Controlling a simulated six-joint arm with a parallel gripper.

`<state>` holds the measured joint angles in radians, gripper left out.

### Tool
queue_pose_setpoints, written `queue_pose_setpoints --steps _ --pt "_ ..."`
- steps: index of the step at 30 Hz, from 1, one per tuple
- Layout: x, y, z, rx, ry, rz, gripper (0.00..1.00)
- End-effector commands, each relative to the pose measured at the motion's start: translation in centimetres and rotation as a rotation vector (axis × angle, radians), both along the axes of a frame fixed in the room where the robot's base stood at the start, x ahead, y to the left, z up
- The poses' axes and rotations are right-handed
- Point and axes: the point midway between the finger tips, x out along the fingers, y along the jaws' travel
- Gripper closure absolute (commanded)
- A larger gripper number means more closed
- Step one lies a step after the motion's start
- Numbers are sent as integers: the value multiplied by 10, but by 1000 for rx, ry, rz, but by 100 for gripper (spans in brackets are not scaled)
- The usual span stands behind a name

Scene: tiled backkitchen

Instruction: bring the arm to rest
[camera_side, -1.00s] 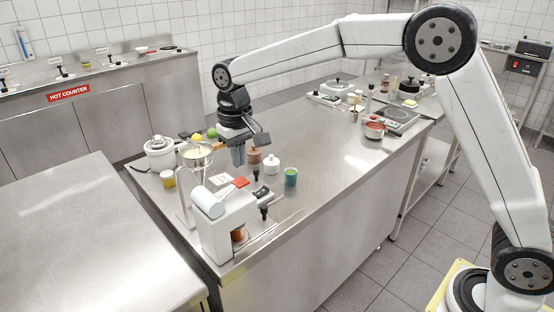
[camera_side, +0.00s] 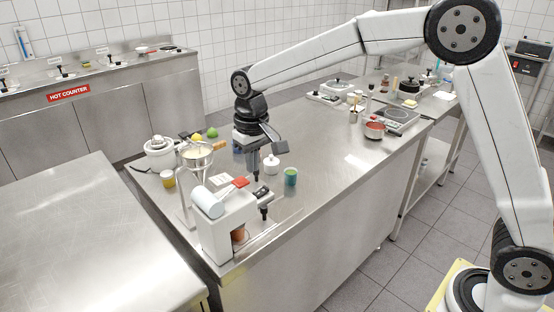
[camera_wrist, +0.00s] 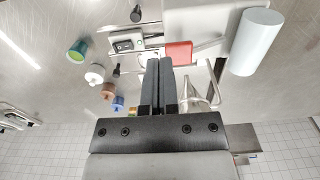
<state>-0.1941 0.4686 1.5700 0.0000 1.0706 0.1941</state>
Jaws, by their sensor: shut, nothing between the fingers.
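My gripper (camera_side: 253,173) points down above the steel counter (camera_side: 325,140), between the white appliance with a roll on top (camera_side: 222,226) and the arm's wrist. In the wrist view my gripper's two dark fingers (camera_wrist: 159,66) lie together with nothing held between them. A white lidded jar (camera_side: 272,165) and a green cup (camera_side: 291,177) stand to its right in the side view. My arm reaches across the counter from the right, its links raised above the surface.
A steel stand with a bowl (camera_side: 197,157), a white pot (camera_side: 159,153) and a yellow cup (camera_side: 168,179) stand left of my gripper. A red pot (camera_side: 375,130) and a hotplate (camera_side: 397,120) are farther back. The counter's middle is mostly clear.

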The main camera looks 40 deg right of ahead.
Motion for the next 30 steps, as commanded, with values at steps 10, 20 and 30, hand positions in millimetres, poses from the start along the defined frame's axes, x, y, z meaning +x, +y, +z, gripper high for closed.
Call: queue_pose_setpoints --steps 10,20,30 --pt "-55 -40 -29 6 -64 -2 100" --pt "-120 -71 -58 5 -129 -3 100" --pt "-186 -92 -84 -4 -186 -1 100"
